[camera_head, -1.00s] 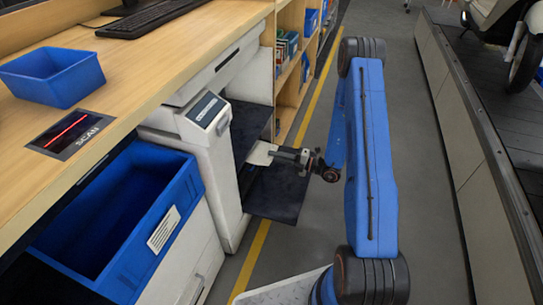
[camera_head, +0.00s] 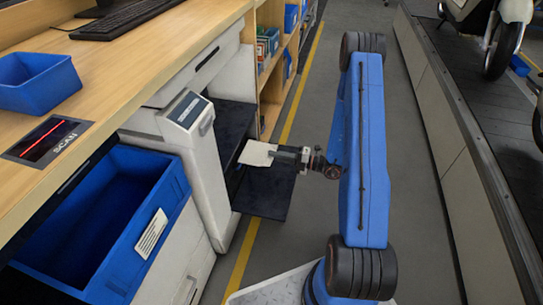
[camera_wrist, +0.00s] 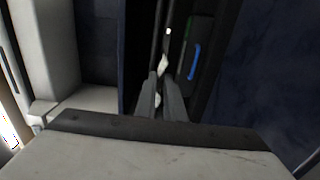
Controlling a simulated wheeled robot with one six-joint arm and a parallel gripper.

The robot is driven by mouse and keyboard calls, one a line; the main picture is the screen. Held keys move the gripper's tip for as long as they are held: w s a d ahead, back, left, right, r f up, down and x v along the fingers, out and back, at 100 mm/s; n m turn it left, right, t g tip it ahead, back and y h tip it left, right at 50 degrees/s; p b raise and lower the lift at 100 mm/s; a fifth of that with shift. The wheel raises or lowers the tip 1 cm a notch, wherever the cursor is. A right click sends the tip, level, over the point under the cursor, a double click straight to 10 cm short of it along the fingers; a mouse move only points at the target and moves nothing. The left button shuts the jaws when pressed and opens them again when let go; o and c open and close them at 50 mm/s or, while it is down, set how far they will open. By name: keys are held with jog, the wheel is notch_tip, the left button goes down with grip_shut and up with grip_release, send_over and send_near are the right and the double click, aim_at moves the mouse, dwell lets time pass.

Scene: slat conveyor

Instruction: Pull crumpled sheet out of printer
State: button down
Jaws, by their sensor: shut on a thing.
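The printer (camera_head: 196,160) is the white machine with a small panel, set under the counter. Its dark open flaps stick out to the right, one of them a dark tray (camera_head: 264,199).
A blue bin (camera_head: 92,215) stands left of the printer. The wooden counter (camera_head: 130,75) above holds a keyboard (camera_head: 130,19), a blue tray (camera_head: 38,84) and a scan plate (camera_head: 47,140). The conveyor (camera_head: 470,170) runs along the right. The grey floor between is free.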

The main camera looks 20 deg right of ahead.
jog(key=shift+v, duration=2.3)
